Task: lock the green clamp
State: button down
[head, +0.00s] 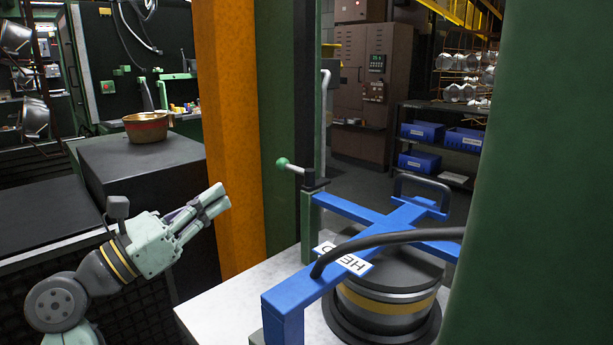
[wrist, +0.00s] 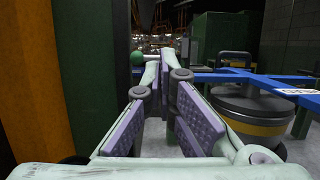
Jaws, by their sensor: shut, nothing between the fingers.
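The green clamp (head: 312,205) stands at the left corner of the blue frame, by a dark upright post. Its lever ends in a pale green ball knob (head: 282,162) that sticks out to the left. In the wrist view the green knob (wrist: 137,59) shows beyond my fingertips, slightly left of them. My gripper (head: 219,200) is shut and empty, left of the clamp and apart from it, in front of the orange column. In the wrist view my gripper (wrist: 160,66) points forward toward the knob. The clamp's lower part is hidden behind my fingers there.
The blue cross frame (head: 400,218) lies over a round metal pot (head: 388,290) on a pale table (head: 232,308). A black hose crosses it. An orange column (head: 230,120) and a large green post (head: 547,180) flank the space. A copper bowl (head: 147,128) sits on a dark box.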

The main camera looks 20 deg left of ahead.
jog(key=w+f, duration=0.1)
jog(key=a+f+g, duration=0.1)
jog(key=f, duration=0.1)
jog(key=shift+w+a+y, duration=0.1)
jog(key=shift+w+y, duration=0.2)
jog(key=shift+w, duration=0.05)
jog(key=p, duration=0.5)
send_near(289, 169)
jog(key=x, duration=0.6)
jog(key=shift+w, duration=0.5)
